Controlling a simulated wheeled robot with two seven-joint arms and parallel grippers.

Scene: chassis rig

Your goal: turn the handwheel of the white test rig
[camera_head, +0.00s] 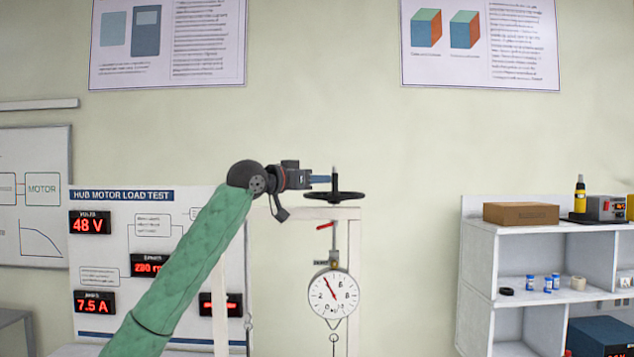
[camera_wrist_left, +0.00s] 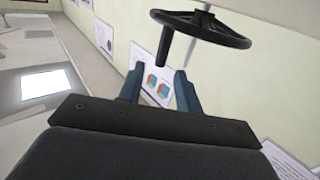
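The white test rig (camera_head: 353,262) has a black handwheel (camera_head: 350,196) lying flat on its top, with an upright dark handle (camera_head: 334,179) on it. My left gripper (camera_head: 323,179) reaches in from the left at the height of the handle. In the left wrist view its two blue fingers (camera_wrist_left: 159,84) stand apart with nothing between them. The handle (camera_wrist_left: 164,46) shows just beyond the fingertips, roughly in line with the gap, and the handwheel (camera_wrist_left: 205,27) lies above and to the right. Whether a finger touches the handle is unclear. My right gripper is out of view.
A dial gauge (camera_head: 333,294) hangs inside the rig below the handwheel. A display board (camera_head: 150,225) with red readouts stands behind my left arm. A white shelf (camera_head: 530,228) with a cardboard box (camera_head: 521,214) is at the right. The space between rig and shelf is clear.

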